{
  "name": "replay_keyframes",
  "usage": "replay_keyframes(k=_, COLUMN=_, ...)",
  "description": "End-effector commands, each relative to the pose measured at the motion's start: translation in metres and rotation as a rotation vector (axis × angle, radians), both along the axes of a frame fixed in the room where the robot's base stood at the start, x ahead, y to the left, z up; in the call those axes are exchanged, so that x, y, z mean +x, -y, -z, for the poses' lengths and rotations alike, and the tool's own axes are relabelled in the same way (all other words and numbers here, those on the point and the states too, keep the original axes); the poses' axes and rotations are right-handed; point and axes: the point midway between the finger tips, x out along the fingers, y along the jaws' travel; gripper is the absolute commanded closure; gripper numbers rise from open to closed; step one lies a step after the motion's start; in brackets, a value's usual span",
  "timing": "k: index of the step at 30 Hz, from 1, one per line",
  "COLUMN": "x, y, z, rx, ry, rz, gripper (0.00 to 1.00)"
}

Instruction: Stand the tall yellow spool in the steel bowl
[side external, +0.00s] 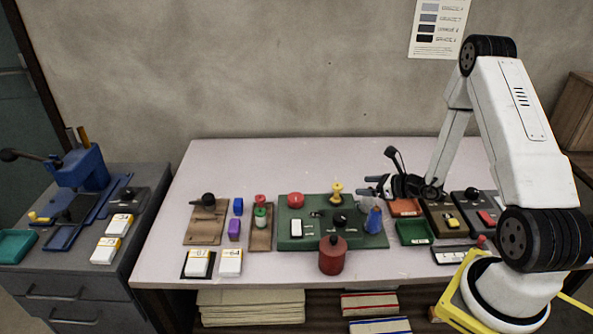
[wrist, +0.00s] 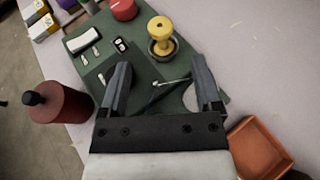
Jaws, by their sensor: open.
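The yellow spool (side external: 337,189) stands upright at the back of the green board, left of my gripper. In the wrist view the spool (wrist: 160,27) is beyond my fingertips, its foot inside a dark round dish-like rim (wrist: 152,53). This rim looks like the steel bowl, but I cannot tell for sure how the foot rests in it. My gripper (side external: 369,186) is open and empty, pointing left above the board's right part. In the wrist view my open gripper (wrist: 160,62) has its fingers apart, with the spool clear of them.
The green board (side external: 312,242) also carries a red knob (side external: 296,200), a white switch (side external: 296,228) and a blue cone (side external: 374,221). A dark red canister (side external: 332,258) stands in front. An orange tray (wrist: 258,150) lies at the right. The table behind is clear.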

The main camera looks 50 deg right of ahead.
Motion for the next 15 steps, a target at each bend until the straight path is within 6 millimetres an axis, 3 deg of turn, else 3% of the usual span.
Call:
replay_keyframes(k=6, x=-0.023, y=0.005, z=-0.01, rx=-0.001, ry=0.001, rz=0.002, gripper=0.17)
replay_keyframes(k=15, x=-0.031, y=0.006, z=-0.013, rx=0.001, ry=0.001, rz=-0.001, gripper=0.17)
